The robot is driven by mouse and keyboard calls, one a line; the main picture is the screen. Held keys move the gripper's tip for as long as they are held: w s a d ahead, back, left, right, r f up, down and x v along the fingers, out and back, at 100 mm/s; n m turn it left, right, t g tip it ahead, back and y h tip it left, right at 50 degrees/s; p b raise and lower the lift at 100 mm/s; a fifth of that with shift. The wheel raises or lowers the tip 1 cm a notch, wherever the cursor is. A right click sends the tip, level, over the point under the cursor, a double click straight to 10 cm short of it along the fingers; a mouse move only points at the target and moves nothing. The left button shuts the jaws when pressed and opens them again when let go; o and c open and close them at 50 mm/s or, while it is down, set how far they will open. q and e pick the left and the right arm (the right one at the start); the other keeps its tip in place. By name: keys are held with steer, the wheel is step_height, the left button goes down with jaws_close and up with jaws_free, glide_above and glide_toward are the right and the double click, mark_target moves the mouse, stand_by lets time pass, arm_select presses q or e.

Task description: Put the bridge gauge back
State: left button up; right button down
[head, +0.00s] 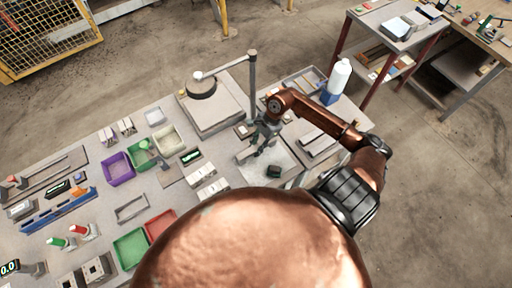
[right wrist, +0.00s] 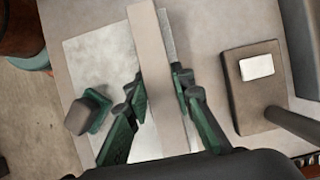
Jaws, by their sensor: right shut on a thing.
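My right gripper (head: 262,142) is over the pale plate (head: 285,160) right of the table's middle. In the right wrist view my right gripper (right wrist: 160,95) has a finger on each side of a long, flat beige-grey bar (right wrist: 153,60) and is shut on it. The bar appears to be the bridge gauge; its ends are not clear. The arm and gripper mostly hide it in the head view. A small dark block with a green base (right wrist: 90,112) sits on the plate, beside the bar and apart from it; it also shows in the head view (head: 274,171). My left gripper is not in view.
A dark post (head: 252,85) with a side arm stands by a thick grey slab (head: 218,105) behind the gripper. A white bottle (head: 340,75) stands at the back right. Purple (head: 118,168), green (head: 131,248) and red (head: 160,224) bins and small parts crowd the left.

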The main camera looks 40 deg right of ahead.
steer(key=shift+f, duration=0.15)
steer(key=shift+f, duration=0.1)
steer(key=shift+f, duration=0.1)
steer(key=c, duration=1.7)
jaws_free()
steer(key=shift+o, duration=0.2)
